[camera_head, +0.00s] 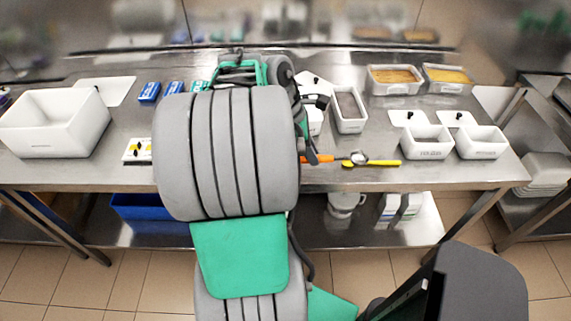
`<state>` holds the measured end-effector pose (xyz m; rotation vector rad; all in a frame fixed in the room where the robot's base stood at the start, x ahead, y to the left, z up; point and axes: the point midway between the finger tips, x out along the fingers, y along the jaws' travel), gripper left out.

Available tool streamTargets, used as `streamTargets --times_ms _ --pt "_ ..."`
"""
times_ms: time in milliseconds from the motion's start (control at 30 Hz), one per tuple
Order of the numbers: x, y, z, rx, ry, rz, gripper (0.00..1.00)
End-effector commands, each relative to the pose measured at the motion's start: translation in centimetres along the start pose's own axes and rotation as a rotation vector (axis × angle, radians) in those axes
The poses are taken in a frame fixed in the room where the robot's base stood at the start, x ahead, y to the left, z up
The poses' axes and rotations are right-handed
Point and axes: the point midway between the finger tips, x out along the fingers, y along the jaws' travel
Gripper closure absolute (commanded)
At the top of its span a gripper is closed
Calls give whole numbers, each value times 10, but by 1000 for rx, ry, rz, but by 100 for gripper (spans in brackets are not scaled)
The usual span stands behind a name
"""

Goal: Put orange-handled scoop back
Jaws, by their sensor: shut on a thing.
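The orange-handled scoop (319,159) is at the front edge of the steel table, right of my arm. Its orange handle points left and its metal bowl lies to the right, near a yellow-handled scoop (385,163). My gripper (313,157) is shut on the orange handle, just above or at the table top; I cannot tell whether the scoop touches it. My arm hides part of the gripper and the left end of the handle. Two small labelled white tubs (427,142) (481,143) stand to the right; their labels are too small to read.
A narrow white container (348,111) stands behind the scoops. Two trays with yellow-brown contents (395,80) (447,80) are at the back right. A large white tub (50,125) and blue packs (149,92) are on the left. Bare steel lies in front of the right tubs.

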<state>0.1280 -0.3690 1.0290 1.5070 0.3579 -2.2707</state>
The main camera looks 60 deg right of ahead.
Motion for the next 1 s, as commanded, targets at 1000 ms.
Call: streamTargets --times_ms 1000 --pt "81 97 -133 1 3 0 100"
